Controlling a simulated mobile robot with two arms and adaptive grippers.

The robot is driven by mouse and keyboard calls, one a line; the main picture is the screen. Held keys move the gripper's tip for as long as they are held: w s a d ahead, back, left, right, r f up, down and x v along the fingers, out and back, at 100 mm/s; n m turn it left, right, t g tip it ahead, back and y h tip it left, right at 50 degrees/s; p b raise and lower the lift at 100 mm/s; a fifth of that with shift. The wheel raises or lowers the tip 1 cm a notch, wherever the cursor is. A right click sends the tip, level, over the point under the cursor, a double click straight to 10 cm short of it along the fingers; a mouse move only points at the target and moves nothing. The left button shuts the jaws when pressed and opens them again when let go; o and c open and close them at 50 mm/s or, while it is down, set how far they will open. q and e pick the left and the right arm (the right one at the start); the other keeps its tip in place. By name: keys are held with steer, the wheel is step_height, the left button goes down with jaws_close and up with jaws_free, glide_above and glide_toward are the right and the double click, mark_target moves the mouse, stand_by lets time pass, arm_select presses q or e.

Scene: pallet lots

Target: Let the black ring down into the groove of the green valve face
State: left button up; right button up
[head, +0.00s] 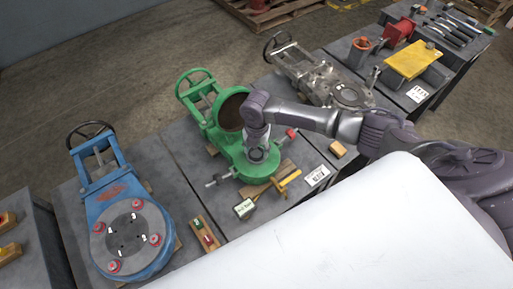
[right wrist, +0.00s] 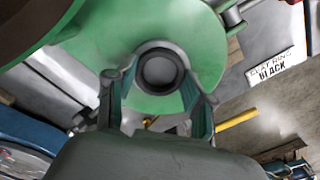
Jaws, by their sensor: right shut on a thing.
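The green valve (head: 240,167) stands on the middle grey table, its round face turned up. My right gripper (head: 257,151) points down over this face. In the right wrist view its two fingers (right wrist: 152,84) reach toward the green face (right wrist: 205,50), one on each side of the black ring (right wrist: 139,68). The gripper is shut on the ring. The ring surrounds a grey round centre; whether it touches the groove cannot be told, and the groove itself is hidden. My left gripper is not in view.
A blue valve (head: 128,230) stands at left and a grey valve (head: 322,82) behind at right.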

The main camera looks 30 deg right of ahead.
steer(key=o, duration=1.2)
steer(key=shift+o, duration=0.2)
step_height(320, 180, up, 12)
steer(key=shift+a, duration=0.1)
